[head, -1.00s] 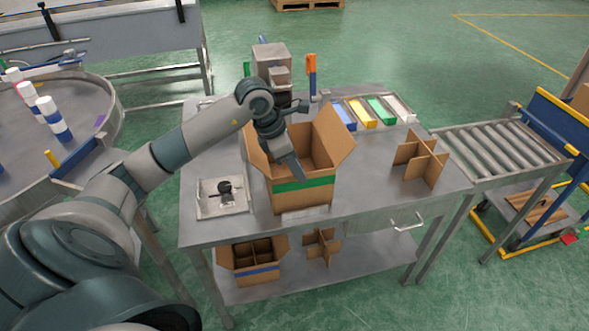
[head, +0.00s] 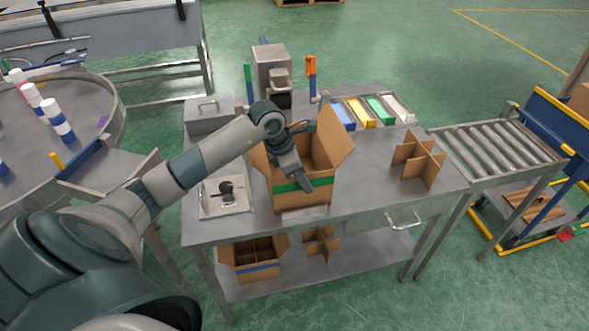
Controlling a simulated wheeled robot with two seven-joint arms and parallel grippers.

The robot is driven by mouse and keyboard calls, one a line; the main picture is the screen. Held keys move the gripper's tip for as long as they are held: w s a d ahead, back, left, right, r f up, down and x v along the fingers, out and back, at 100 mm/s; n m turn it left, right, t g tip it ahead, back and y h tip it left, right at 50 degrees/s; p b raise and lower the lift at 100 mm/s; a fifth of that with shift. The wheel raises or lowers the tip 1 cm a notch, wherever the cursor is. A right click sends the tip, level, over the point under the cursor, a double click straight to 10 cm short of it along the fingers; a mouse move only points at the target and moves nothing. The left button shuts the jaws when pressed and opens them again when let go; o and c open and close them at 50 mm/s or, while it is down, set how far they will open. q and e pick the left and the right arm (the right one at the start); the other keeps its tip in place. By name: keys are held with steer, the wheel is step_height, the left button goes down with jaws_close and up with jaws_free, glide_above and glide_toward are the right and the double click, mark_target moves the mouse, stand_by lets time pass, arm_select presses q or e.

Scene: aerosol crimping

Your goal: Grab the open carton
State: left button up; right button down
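The open carton (head: 287,203) is brown cardboard with a green band. It stands upright on the steel table with its flaps spread. My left gripper (head: 304,184) reaches over the carton from the left and points down at its near wall. Its fingertips overlap the green band in the picture. I cannot tell whether the fingers touch the wall or how far apart they are. The arm hides part of the left flap and the opening. My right gripper is not in view.
A cardboard divider (head: 418,162) stands on the table (head: 370,190) to the right. A small tray (head: 224,208) with a dark part lies left of the carton. A machine (head: 270,68) and coloured bins (head: 378,110) are behind. Another carton (head: 256,270) sits on the lower shelf.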

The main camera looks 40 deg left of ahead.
arm_select(q)
steer(key=shift+f+b, duration=0.2)
steer(key=shift+b, duration=0.2)
stand_by(0.9)
jaws_close()
stand_by(1.5)
